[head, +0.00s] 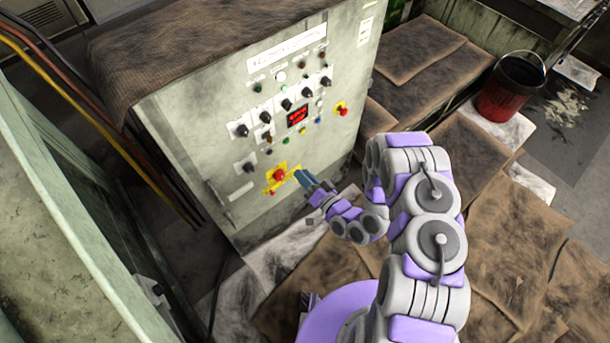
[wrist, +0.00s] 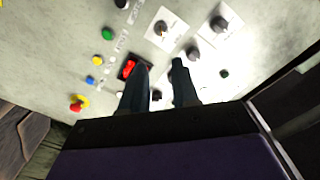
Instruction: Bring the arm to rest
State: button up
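My arm reaches from the lower right of the head view toward the front of a pale grey control cabinet (head: 215,150). My gripper (head: 300,174) has dark blue fingers, just right of a red button on a yellow plate (head: 279,175). Whether the fingertips touch the panel cannot be told. In the wrist view my gripper (wrist: 160,68) shows two dark fingers with a gap between them and nothing held.
A red bucket (head: 510,88) stands at right. Brown sheets (head: 510,235) cover the floor right of my arm. Cables run at left.

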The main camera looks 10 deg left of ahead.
dwell(0.5)
jog(key=w+d+n+g+h+b, duration=0.2)
jog(key=w+d+n+h+b, duration=0.15)
jog(key=w+d+h, duration=0.5)
jog(key=s+d+r+m+g+h+b, duration=0.1)
jog(key=d+r+h+b, duration=0.15)
jog(key=d+r, duration=0.4)
jog(key=s+d+r+m+g+h+b, duration=0.1)
jog(key=s+d+r+g+h, duration=0.15)
jog(key=d, duration=0.65)
jog(key=s+d+r+m+g+h+b, duration=0.1)
jog(key=s+d+r+b, duration=0.15)
jog(key=s, duration=0.35)
jog(key=s+d+r+m+g+h+b, duration=0.1)
jog(key=s+r+g, duration=0.1)
jog(key=s+r, duration=0.3)
jog(key=s+a+r+g+y+b, duration=0.1)
jog(key=s+a+r+g, duration=0.1)
jog(key=s, duration=1)
jog(key=s+a+r+g+b, duration=0.2)
jog(key=s+g, duration=0.1)
jog(key=s, duration=1)
jog(key=shift+s+a+y, duration=0.15)
jog(key=shift+s+y, duration=0.05)
jog(key=shift+y, duration=0.15)
